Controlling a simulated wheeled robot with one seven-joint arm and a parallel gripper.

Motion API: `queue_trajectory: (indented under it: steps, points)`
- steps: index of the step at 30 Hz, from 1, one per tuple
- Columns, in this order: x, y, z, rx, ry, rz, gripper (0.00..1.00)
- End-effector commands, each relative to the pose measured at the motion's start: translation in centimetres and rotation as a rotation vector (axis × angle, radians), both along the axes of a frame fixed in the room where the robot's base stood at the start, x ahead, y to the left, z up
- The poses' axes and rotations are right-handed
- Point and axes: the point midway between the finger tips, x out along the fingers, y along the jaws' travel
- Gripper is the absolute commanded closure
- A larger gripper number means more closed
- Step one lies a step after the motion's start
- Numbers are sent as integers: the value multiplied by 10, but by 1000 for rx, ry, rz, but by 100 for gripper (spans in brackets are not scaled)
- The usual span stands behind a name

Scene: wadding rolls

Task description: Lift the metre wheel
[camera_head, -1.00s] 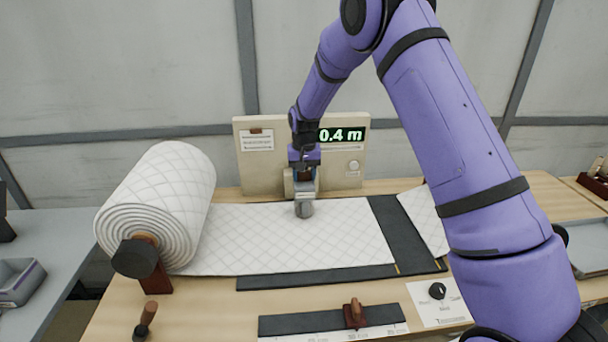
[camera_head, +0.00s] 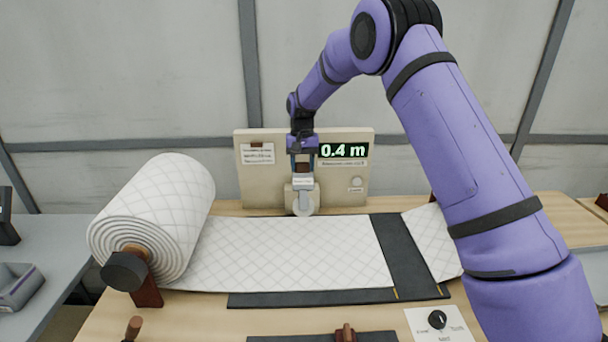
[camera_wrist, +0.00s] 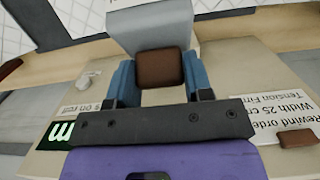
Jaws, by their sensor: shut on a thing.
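The metre wheel (camera_head: 304,205) is a pale grey wheel below a grey block in the head view. Its grey block (camera_wrist: 152,27) and brown grip (camera_wrist: 160,68) show in the wrist view. My gripper (camera_head: 302,168) is above it, with its blue fingers (camera_wrist: 160,80) shut on either side of the brown grip. The wheel's bottom appears at the back edge of the quilted white wadding (camera_head: 290,252), seemingly raised off it; the exact gap is hard to tell.
A beige panel (camera_head: 270,185) with a "0.4 m" display (camera_head: 343,150) stands close behind the wheel. A large wadding roll (camera_head: 165,205) is at the left. A dark strip (camera_head: 400,255) crosses the table at right. A dial card (camera_head: 437,322) lies in front.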

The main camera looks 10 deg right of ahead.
Motion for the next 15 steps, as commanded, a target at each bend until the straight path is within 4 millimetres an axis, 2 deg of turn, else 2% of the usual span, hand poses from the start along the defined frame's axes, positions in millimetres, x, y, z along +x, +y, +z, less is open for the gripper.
queue_trajectory:
  steps: [6,15]
  points:
    - [18,-4,8,-1,-8,-1,96]
    - [29,-7,12,-2,-7,-2,96]
